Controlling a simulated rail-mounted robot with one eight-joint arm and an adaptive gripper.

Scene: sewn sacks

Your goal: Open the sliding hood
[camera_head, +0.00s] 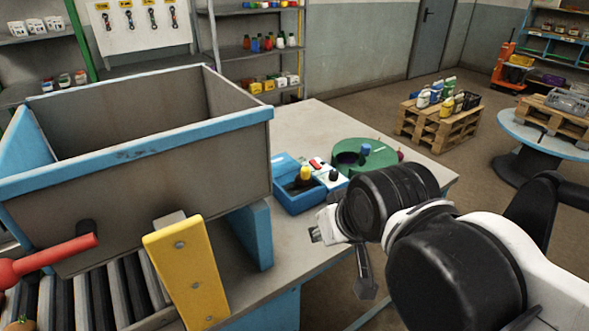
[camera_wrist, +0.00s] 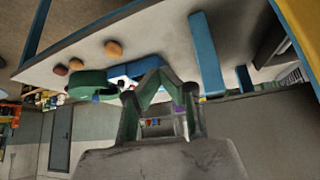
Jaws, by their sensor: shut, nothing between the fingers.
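A large grey metal box with blue trim (camera_head: 150,150), which looks like the hood, stands over the rollers at the left in the head view. It is open at the top. A red handle (camera_head: 50,258) sticks out at its lower left, and a yellow plate with bolts (camera_head: 185,270) stands in front of it. My gripper (camera_head: 366,288) is right of the box and apart from it, by the table's front edge. In the wrist view my gripper (camera_wrist: 156,75) is shut and empty, its fingertips meeting.
Rollers (camera_head: 90,295) lie below the box. A blue bin (camera_head: 298,198) and a green round container (camera_head: 362,158) stand on the grey table (camera_head: 305,125). A blue upright (camera_head: 250,235) stands beside the box. Pallets with bottles (camera_head: 440,125) are on the floor behind.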

